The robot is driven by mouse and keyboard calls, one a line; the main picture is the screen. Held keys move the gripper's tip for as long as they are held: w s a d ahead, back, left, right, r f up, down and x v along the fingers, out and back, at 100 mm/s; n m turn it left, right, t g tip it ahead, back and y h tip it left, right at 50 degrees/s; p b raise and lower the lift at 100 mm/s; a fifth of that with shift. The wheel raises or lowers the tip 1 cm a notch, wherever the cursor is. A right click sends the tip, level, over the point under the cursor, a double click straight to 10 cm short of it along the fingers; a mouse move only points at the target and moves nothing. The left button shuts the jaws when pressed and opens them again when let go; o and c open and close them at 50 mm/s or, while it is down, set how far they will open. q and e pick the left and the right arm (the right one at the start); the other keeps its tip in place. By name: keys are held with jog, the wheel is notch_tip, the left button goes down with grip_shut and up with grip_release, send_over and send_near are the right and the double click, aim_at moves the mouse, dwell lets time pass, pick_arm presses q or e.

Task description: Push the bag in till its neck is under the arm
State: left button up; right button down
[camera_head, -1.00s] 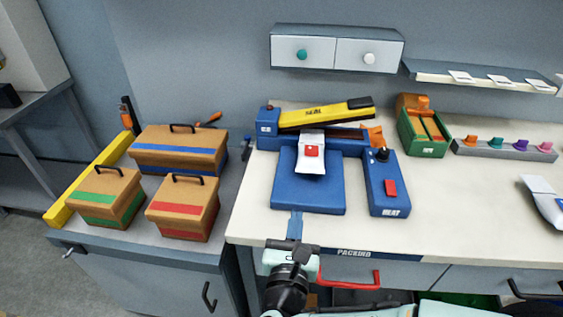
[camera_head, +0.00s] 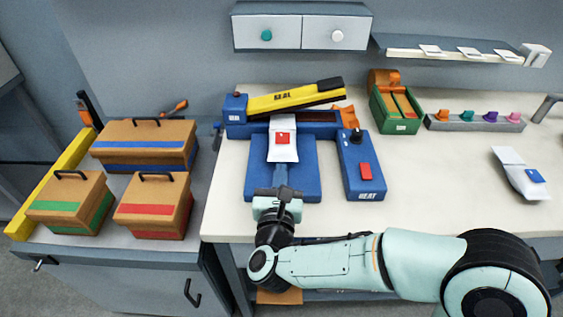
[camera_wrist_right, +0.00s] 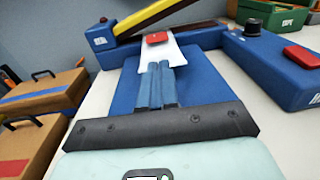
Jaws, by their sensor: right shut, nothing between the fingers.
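The bag (camera_head: 284,152) is white with a red patch. It lies on the blue bed (camera_head: 255,184) of the sealer, its far end reaching the front of the sealer's base beneath the raised yellow arm (camera_head: 290,99). I cannot tell whether its neck is under the arm. My right gripper (camera_head: 281,170) is shut and empty over the bed, pointing at the bag's near edge. In the right wrist view its closed fingertips (camera_wrist_right: 158,66) are at the near edge of the bag (camera_wrist_right: 160,50); whether they touch it is unclear. My left gripper is out of view.
The blue heat box (camera_head: 361,170) with a red button stands right of the bed. A green bin (camera_head: 397,114) and a rack of coloured knobs (camera_head: 474,123) are behind. Another white bag (camera_head: 521,177) lies far right. Boxes stand on the left bench. The worktop centre right is clear.

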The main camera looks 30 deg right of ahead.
aim_at(283, 153)
jog(key=shift+x, duration=1.8)
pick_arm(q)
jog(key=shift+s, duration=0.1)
pick_arm(e)
jog(key=shift+b+x, duration=1.05)
jog(key=shift+b, duration=0.15)
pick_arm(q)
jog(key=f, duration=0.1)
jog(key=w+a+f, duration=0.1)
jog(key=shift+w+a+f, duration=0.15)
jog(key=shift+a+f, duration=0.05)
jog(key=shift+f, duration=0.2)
